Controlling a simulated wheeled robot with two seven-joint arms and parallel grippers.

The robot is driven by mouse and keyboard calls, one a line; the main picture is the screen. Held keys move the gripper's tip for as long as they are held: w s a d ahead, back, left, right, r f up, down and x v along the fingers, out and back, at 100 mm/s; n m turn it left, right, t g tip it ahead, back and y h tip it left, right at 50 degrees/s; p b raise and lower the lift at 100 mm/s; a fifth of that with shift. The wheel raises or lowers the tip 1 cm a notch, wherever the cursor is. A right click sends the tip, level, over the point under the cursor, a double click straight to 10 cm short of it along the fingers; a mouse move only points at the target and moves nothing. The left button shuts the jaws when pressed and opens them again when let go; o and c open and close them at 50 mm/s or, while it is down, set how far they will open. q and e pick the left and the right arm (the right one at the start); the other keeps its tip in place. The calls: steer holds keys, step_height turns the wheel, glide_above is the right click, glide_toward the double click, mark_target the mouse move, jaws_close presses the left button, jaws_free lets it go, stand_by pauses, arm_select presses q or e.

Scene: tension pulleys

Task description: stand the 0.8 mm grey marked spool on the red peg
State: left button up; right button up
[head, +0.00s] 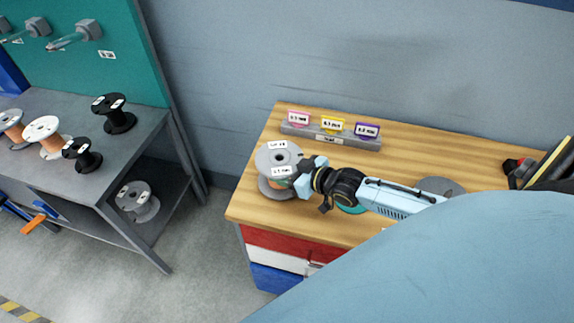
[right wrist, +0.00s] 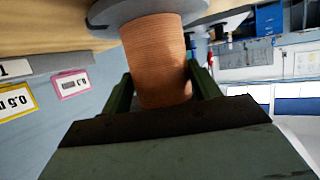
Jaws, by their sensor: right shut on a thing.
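A grey spool (head: 275,160) with white labels and copper-coloured wire is at the left end of the wooden bench; its label text is too small to read surely. My right gripper (head: 298,182) is shut on it from the right side. In the right wrist view the fingers (right wrist: 162,92) stand on either side of the copper winding (right wrist: 153,50), below a grey flange (right wrist: 140,10). I cannot tell whether the spool touches the bench. I make out no red peg; pegs (head: 75,37) on the teal board look grey and teal. My left gripper is not in view.
A rack with pink, yellow and purple labels (head: 332,124) stands at the bench's back. A grey disc (head: 440,186) lies behind my right arm. Black and white spools (head: 44,130) stand on the grey table at left; another grey spool (head: 137,200) is on its lower shelf.

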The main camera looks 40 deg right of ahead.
steer(key=shift+s+f, duration=0.1)
steer(key=shift+f, duration=0.05)
steer(key=o, duration=1.5)
steer(key=shift+f, duration=0.1)
steer(key=p+v, duration=0.2)
steer(key=v, duration=1.1)
steer(key=shift+s+r, duration=0.1)
steer(key=shift+r, duration=0.2)
